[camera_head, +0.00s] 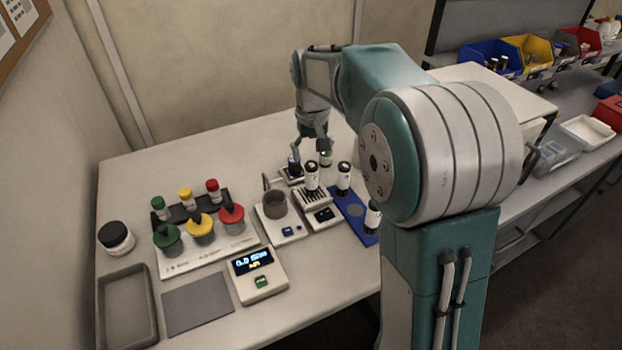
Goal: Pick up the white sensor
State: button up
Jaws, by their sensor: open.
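My gripper (311,154) points down over the back of the table, with its fingers apart. Several small white cylinders with black ends stand below and around it. One white cylinder (312,176) stands just in front of the gripper, on a slotted block. Another (343,176) stands to the right, and one (372,217) is nearer me beside my arm. A partly hidden pale one (326,159) is close to the right finger. A dark cylinder (294,166) is by the left finger. I cannot tell which of these is the white sensor, nor whether a finger touches any.
Left of the gripper are a grey cup (275,204) on a device, a lit display box (258,275) and a board (207,258) with green, yellow and red knobs. A blue mat (354,213) lies right. An empty grey tray (128,306) is front left. My arm hides the table's right side.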

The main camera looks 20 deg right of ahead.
aim_at(311, 164)
jog(key=f, duration=0.6)
jog(key=shift+w+a+f, duration=0.1)
jog(key=shift+w+f, duration=0.15)
jog(key=shift+f, duration=0.1)
grip_shut()
